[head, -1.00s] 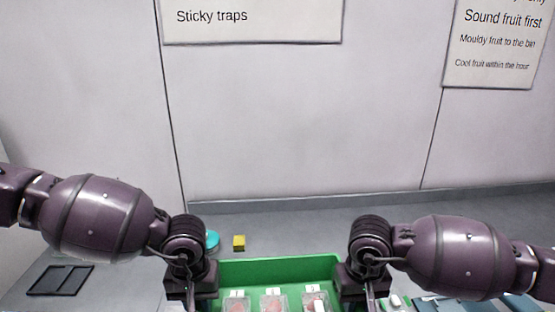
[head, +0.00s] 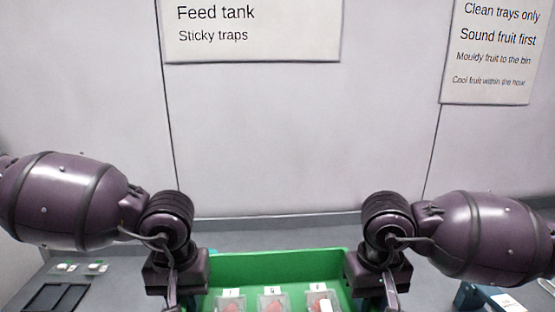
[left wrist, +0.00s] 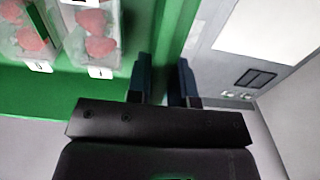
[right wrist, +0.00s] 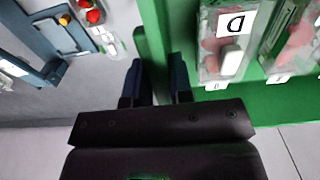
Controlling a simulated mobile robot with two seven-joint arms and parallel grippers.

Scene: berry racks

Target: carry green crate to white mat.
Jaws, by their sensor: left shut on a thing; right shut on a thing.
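The green crate (head: 280,266) is at the bottom centre of the head view, cut off by the lower edge. It holds clear punnets of red berries with white tags (head: 273,300). My left gripper (left wrist: 162,78) is shut on the crate's left wall, which shows in the left wrist view (left wrist: 175,35). My right gripper (right wrist: 157,78) is shut on the crate's right wall (right wrist: 153,38). In the head view the fingers are mostly out of frame. A white flat rectangle, seemingly the white mat (left wrist: 255,28), lies on the grey surface beside the crate in the left wrist view.
A dark square frame (head: 57,298) and small white-and-green items (head: 80,267) lie at the left. A blue holder (right wrist: 50,40) and a tray with orange and red pieces (right wrist: 95,20) lie beyond the crate's right wall. A grey wall (head: 280,150) stands behind.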

